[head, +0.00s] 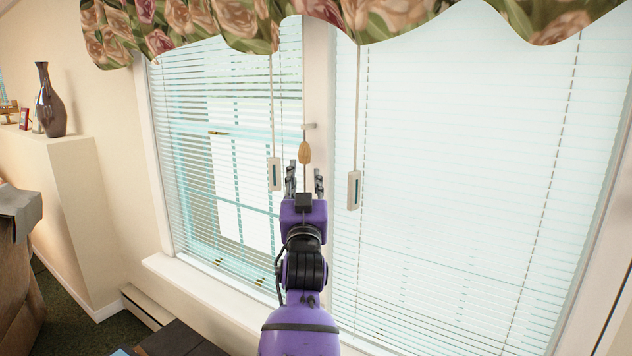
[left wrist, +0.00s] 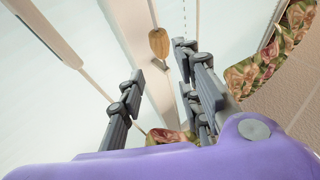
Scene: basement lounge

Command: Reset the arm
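My left gripper (head: 304,182) is raised in front of the window, near the post between two blinds. Its two fingers are spread with nothing between them, as the left wrist view (left wrist: 165,100) also shows. A tan wooden cord pull (head: 305,152) hangs just above and beyond the fingertips in the head view. The same pull (left wrist: 158,43) shows ahead of the fingers in the left wrist view, apart from them. My right gripper is in neither view.
White cord handles (head: 275,174) and (head: 354,190) hang on either side of my gripper. Blinds (head: 460,170) cover the window above a white sill (head: 200,300). A floral valance (head: 270,20) hangs above. A dark vase (head: 50,105) stands on a ledge at left.

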